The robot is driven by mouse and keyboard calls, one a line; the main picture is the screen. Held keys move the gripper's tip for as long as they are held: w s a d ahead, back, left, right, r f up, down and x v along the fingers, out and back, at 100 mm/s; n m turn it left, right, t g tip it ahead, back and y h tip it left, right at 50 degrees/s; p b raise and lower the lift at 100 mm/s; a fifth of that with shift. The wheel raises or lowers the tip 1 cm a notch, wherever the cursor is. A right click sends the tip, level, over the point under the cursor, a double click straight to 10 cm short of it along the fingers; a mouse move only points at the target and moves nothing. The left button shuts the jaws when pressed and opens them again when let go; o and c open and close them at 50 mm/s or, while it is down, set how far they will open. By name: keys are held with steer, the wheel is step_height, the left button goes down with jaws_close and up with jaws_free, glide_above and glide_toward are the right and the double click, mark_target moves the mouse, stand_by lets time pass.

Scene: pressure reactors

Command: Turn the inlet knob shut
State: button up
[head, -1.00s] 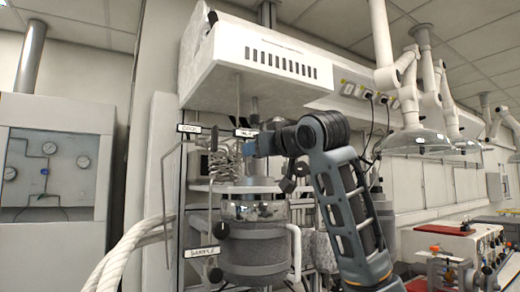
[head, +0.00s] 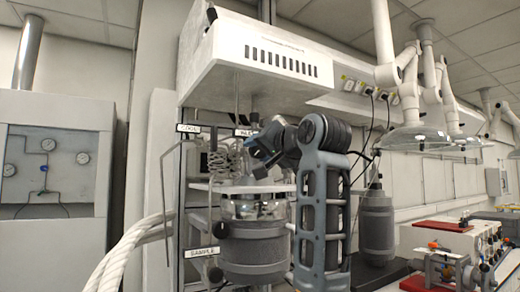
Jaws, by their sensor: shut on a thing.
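The pressure reactor (head: 254,249) is a grey vessel with a shiny metal upper band and a pale plate above it. A partly covered label (head: 243,132), seemingly the inlet one, shows above the coiled tubing. My gripper (head: 253,152) is just below that label and tilted. It is shut on what seems to be the inlet knob. The knob and fingertips are hidden behind my gripper and wrist, so the knob's angle cannot be read.
The COOL label (head: 188,128) is left of the inlet one. The SAMPLE label (head: 201,252) is lower, with dark knobs (head: 221,230) near it. A white hood (head: 280,60) overhangs the reactor. Another grey vessel (head: 376,228) stands at right. White hoses (head: 128,255) are at lower left.

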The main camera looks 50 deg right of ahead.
steer(key=m, duration=0.4)
steer(key=shift+m, duration=0.3)
steer(key=shift+d+m, duration=0.1)
steer(key=shift+m, duration=1.8)
steer(key=shift+s+f, duration=0.1)
steer(key=o, duration=1)
steer(key=shift+o, duration=0.2)
steer(key=b+v, duration=0.2)
steer(key=v, duration=0.5)
steer(key=shift+s, duration=0.4)
